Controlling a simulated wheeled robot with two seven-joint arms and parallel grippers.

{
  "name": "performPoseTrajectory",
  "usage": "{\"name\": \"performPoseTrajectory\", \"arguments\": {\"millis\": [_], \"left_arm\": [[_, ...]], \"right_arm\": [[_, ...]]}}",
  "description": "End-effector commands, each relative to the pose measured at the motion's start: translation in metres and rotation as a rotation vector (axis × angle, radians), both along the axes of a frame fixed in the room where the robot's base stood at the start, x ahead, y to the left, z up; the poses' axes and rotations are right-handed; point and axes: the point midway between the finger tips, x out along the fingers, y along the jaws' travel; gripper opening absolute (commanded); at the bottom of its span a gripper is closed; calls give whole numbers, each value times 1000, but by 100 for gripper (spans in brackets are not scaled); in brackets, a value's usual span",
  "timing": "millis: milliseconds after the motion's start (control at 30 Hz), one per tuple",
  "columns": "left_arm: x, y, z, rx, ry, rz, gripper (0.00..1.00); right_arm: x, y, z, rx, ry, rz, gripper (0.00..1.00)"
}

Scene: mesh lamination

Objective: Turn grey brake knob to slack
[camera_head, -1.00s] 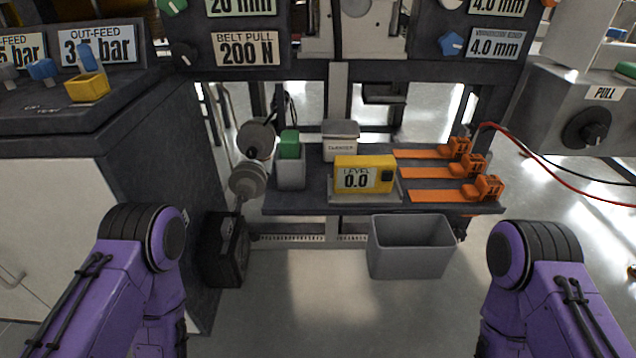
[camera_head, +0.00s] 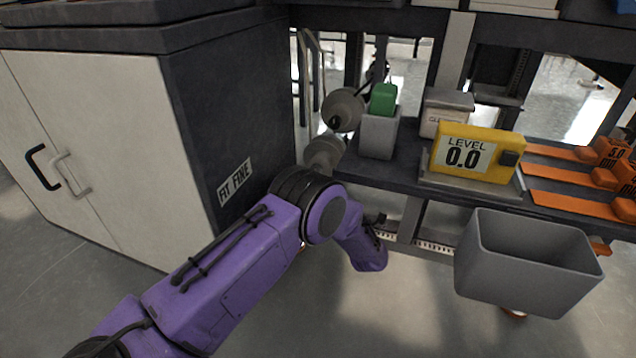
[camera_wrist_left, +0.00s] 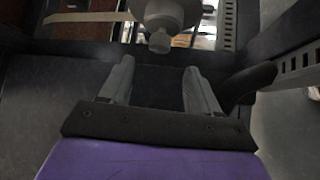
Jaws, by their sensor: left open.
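In the left wrist view, a pale grey round part with a short stubby knob (camera_wrist_left: 160,42) shows at the top centre, probably the grey brake knob. My left gripper (camera_wrist_left: 159,67) is open and empty, with its two grey fingers apart just below that knob in the picture. I cannot tell whether they touch it. In the head view my purple left arm reaches to the machine's lower left, below two grey round parts, the upper one (camera_head: 344,109) and the lower one (camera_head: 324,153). The left fingers cannot be made out there. The knob's setting marks are not readable. My right gripper is not in view.
A dark curved part (camera_wrist_left: 250,84) lies close to the right finger in the wrist view. A white-fronted cabinet (camera_head: 110,130) stands left of my arm. A shelf holds a yellow level (camera_head: 480,153), a green-topped grey block (camera_head: 380,134) and orange strips. A grey bin (camera_head: 528,262) is at right.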

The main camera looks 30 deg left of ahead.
Motion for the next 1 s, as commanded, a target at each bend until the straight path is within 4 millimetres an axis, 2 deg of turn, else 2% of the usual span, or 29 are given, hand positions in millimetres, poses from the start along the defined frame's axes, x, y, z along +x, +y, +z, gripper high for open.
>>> {"name": "performPoseTrajectory", "arguments": {"millis": [200,400,533,800,967,1000], "left_arm": [[23,42,4,1,1,4,62],[43,73,11,1,3,3,62],[48,81,15,2,6,0,62],[50,83,17,3,8,-1,62],[50,83,17,3,8,-1,10],[50,83,17,3,8,-1,6]], "right_arm": [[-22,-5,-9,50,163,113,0],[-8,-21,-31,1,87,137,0],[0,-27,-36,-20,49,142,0],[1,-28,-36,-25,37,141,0],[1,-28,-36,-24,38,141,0],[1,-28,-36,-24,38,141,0]]}}
